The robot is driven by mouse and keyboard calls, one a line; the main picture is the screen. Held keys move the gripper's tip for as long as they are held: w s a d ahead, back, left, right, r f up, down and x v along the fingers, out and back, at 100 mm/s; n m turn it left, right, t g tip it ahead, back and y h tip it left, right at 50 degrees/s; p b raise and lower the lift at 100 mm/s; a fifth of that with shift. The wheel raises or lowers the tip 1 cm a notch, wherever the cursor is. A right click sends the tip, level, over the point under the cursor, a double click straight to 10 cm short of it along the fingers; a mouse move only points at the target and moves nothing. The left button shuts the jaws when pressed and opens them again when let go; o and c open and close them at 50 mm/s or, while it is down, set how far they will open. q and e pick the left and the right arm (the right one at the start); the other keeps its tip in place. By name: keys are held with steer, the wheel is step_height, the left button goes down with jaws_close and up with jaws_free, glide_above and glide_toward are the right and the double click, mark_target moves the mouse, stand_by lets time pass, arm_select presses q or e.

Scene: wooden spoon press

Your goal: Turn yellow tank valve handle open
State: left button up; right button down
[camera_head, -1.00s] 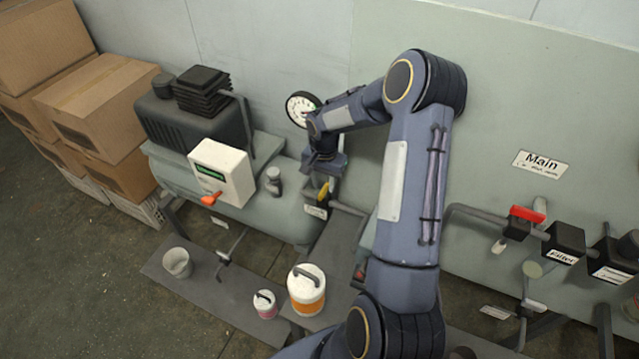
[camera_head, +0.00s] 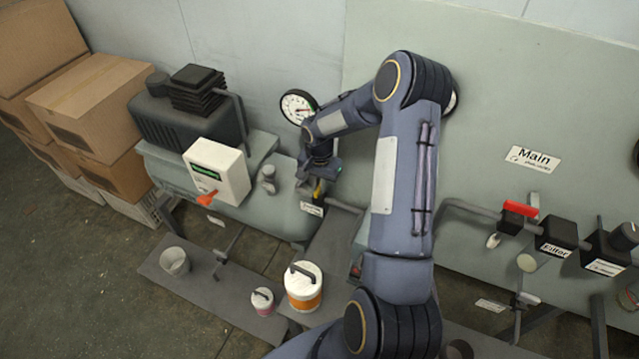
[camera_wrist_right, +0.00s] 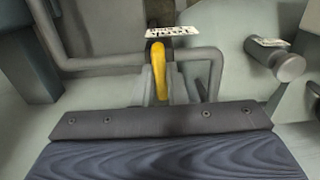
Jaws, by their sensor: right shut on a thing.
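The yellow valve handle (camera_head: 319,187) is at the right end of the grey-green tank (camera_head: 283,208), just above a small white label. It also shows in the right wrist view (camera_wrist_right: 158,70), upright in the middle. My right gripper (camera_head: 315,182) is at the handle from above, and in the wrist view its fingers (camera_wrist_right: 160,88) stand on both sides of the handle, shut on it. The finger tips are partly hidden in the head view. My left gripper is not in view.
A white control box (camera_head: 218,172) with an orange-red switch sits on the tank. A round gauge (camera_head: 297,107) is behind my right wrist. A red-handled valve (camera_head: 520,208) is on the wall pipe at right. Canisters (camera_head: 303,287) stand on a low shelf.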

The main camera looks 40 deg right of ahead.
steer(key=n+b, duration=0.2)
steer(key=n, duration=0.1)
steer(key=shift+f+n+b, duration=0.15)
steer(key=shift+n+b, duration=0.25)
steer(key=n+b, duration=0.2)
steer(key=n, duration=0.2)
steer(key=n+b, duration=0.1)
steer(key=n, duration=0.4)
steer(key=shift+n+b, duration=0.35)
steer(key=shift+n, duration=2.15)
steer(key=shift+r, duration=0.2)
steer(key=c, duration=1.5)
jaws_free()
steer(key=shift+o, duration=0.2)
